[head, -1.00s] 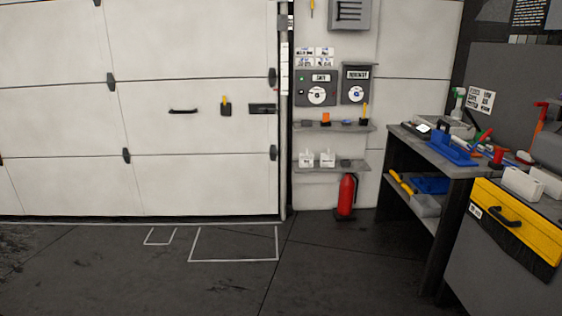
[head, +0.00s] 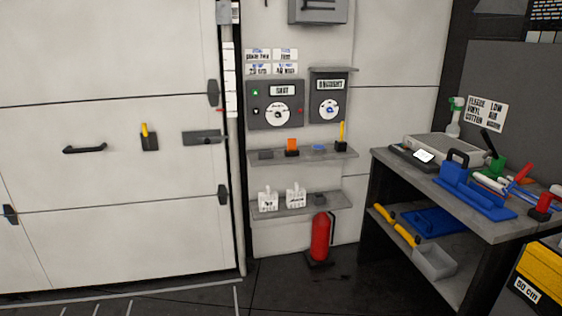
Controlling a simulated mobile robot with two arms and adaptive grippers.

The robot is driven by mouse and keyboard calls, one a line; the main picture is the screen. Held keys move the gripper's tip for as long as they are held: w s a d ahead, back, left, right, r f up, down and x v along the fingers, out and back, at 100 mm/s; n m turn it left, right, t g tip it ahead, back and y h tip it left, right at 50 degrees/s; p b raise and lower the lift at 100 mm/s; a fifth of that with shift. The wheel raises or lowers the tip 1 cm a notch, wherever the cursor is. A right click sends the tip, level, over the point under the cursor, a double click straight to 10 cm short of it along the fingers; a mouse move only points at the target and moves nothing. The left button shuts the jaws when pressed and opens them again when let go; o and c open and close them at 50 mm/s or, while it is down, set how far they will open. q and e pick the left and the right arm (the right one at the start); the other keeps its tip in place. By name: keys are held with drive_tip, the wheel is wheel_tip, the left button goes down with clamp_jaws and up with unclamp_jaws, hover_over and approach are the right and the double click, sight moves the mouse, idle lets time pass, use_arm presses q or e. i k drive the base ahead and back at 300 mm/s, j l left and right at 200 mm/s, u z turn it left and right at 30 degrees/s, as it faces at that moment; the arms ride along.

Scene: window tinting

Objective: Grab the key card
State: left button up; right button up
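No label marks a key card in the head view. A small orange upright piece (head: 292,144) in a dark holder stands on the upper wall shelf (head: 330,155); it could be the card, but it is too small to tell. A flat dark item (head: 265,155) lies to its left and a small blue item (head: 318,148) to its right. A yellow upright item (head: 341,134) stands at the shelf's right end. Neither of my grippers is in view.
A garage door (head: 110,240) fills the left. A lower shelf (head: 325,204) holds white containers, with a red fire extinguisher (head: 320,238) below. A workbench (head: 400,172) with tools and a yellow drawer (head: 545,278) stand at right. Floor before the shelves looks clear.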

sight(292, 142)
drive_tip(key=i+z, duration=0.15)
drive_tip(key=i, duration=0.75)
drive_tip(key=i+z, duration=0.2)
drive_tip(key=z, duration=0.2)
drive_tip(key=i+j+z, duration=0.15)
drive_tip(key=z, duration=0.25)
drive_tip(key=i, duration=0.05)
